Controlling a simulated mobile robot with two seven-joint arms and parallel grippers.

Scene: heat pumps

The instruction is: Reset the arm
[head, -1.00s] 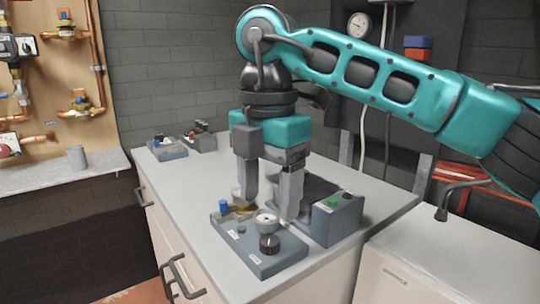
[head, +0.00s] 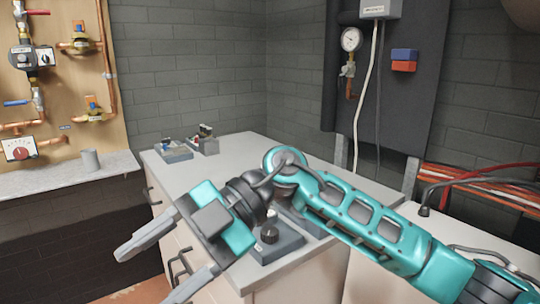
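My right arm, teal and dark grey, comes in from the right and reaches across the front of the counter. My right gripper (head: 142,277) is at the lower left, tilted down to the left, in front of the counter's drawers. Its two grey fingers are spread wide with nothing between them. My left gripper is not in view.
A grey device with a black knob (head: 269,233) sits on the pale counter (head: 235,155), partly hidden by my arm. Two small grey units (head: 175,150) (head: 205,142) stand at its back left. A pipe board (head: 60,75) and a gauge (head: 350,40) are on the walls.

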